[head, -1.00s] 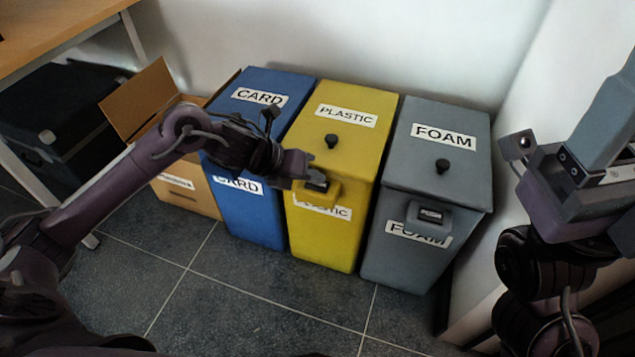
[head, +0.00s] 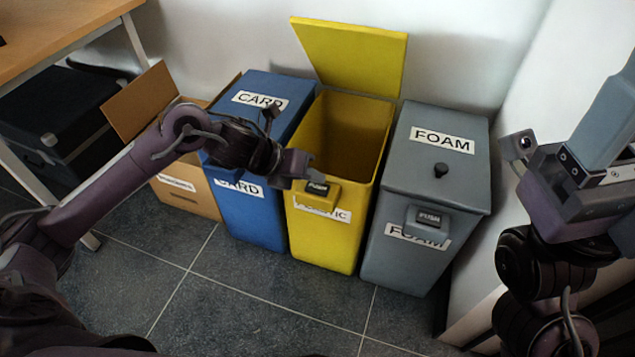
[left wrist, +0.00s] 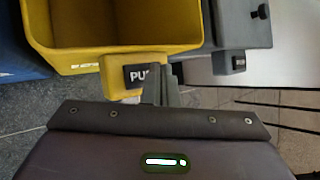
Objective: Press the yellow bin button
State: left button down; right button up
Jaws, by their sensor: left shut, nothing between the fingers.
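The yellow bin (head: 327,236) stands between the blue and grey bins with its lid (head: 350,58) raised upright against the wall. Its inside looks empty as far as I can see. The yellow button box (head: 318,198) with a dark PUSH plate is on its front. My left gripper (head: 311,177) is shut, with its tips at the upper left of the PUSH plate. In the left wrist view the shut fingers (left wrist: 160,88) overlap the PUSH plate (left wrist: 137,75); I cannot tell whether they touch it.
The closed blue CARD bin (head: 250,212) is left of the yellow bin. The closed grey FOAM bin (head: 400,262) with its own PUSH button (head: 429,217) is right. An open cardboard box (head: 185,190) and a table (head: 60,30) are at the left. Floor in front is clear.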

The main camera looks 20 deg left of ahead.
aim_at(313, 189)
pick_arm(q)
notch_tip(313, 189, up, 5)
jog(key=p, duration=0.4)
dwell(0.3)
dwell(0.6)
